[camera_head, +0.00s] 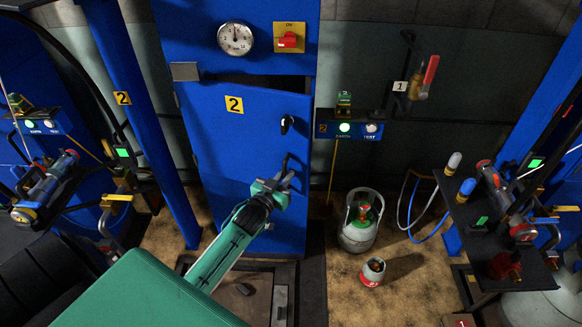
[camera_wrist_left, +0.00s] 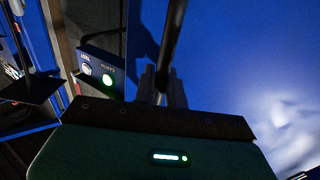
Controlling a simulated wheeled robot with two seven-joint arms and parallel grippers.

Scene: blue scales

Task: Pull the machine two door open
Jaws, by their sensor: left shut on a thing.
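The machine two door (camera_head: 235,140) is a blue panel with a yellow "2" label (camera_head: 234,105). It stands slightly ajar: a dark gap shows along its top, and its right side sits a little out from the frame. A dark bar handle (camera_head: 289,161) is on its lower right side. My left gripper (camera_head: 284,180) is shut on this handle, with the green arm reaching in from below. In the left wrist view the dark handle bar (camera_wrist_left: 174,42) runs up from between the fingers (camera_wrist_left: 161,86), beside the blue door (camera_wrist_left: 230,60). My right gripper is not in view.
A gauge (camera_head: 235,38) and a red switch (camera_head: 289,38) are above the door. A small lit control box (camera_head: 346,130) is to its right. A gas cylinder (camera_head: 359,222) and a small red-and-grey canister (camera_head: 373,271) stand on the floor at right. A blue post (camera_head: 150,120) is at left.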

